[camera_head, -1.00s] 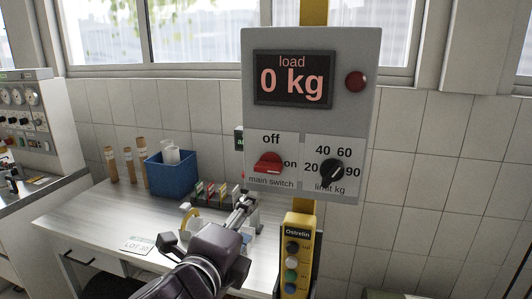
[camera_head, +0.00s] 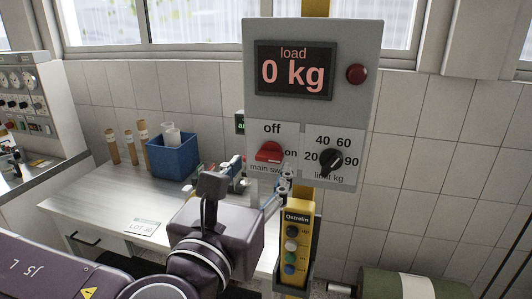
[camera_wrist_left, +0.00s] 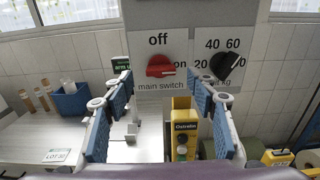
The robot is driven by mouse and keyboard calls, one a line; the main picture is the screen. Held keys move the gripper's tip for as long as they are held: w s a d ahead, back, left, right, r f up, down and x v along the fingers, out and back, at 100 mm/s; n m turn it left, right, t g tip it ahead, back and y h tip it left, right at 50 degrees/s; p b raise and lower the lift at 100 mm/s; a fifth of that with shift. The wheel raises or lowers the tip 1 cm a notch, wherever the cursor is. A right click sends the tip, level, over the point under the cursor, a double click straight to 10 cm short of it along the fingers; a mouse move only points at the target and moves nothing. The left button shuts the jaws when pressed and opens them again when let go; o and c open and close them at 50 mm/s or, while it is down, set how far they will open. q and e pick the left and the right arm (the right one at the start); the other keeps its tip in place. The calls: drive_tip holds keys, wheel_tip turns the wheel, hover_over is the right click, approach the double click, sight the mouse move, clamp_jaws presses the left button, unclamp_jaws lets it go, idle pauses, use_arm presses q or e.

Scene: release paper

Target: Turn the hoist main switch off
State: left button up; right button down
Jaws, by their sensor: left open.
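The red main switch (camera_head: 268,152) is a rotary knob low on the left of the grey hoist panel (camera_head: 226,78). "off" is printed above it and "on" to its right. Its handle lies roughly sideways, toward "on". The switch also shows in the left wrist view (camera_wrist_left: 160,66), ahead and between the fingers. My left gripper (camera_head: 264,178) is open and empty, just below and in front of the switch, apart from it. In the left wrist view its blue-padded fingers (camera_wrist_left: 160,92) spread to either side. My right gripper is not in view.
The black limit knob (camera_head: 331,162) is just right of the switch. A yellow pendant control (camera_head: 296,222) hangs below the panel. A white bench (camera_head: 95,208) carries a blue bin (camera_head: 172,160) and brown tubes (camera_head: 128,145). A green roll (camera_head: 400,284) lies low right.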

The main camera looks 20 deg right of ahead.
sight(264, 159)
use_arm(q)
drive_tip(key=shift+p+x, duration=0.8)
drive_tip(key=shift+x, duration=1.6)
drive_tip(key=shift+c, duration=0.2)
drive_tip(key=c, duration=1.1)
drive_tip(key=shift+f+n+b, duration=0.2)
drive_tip(key=shift+n+b, duration=0.2)
drive_tip(key=shift+b, duration=0.25)
drive_tip(key=n+b, duration=0.6)
drive_tip(key=b, duration=0.1)
drive_tip(key=shift+f+n, duration=0.1)
drive_tip(key=shift+n, duration=0.2)
drive_tip(key=n+b, duration=0.3)
drive_tip(key=n, duration=0.2)
drive_tip(key=shift+w+a+b, duration=0.1)
drive_tip(key=shift+a+b, duration=0.05)
drive_tip(key=shift+b, duration=0.15)
drive_tip(key=n+b, duration=0.2)
drive_tip(key=n, duration=0.3)
drive_tip(key=shift+n, duration=0.4)
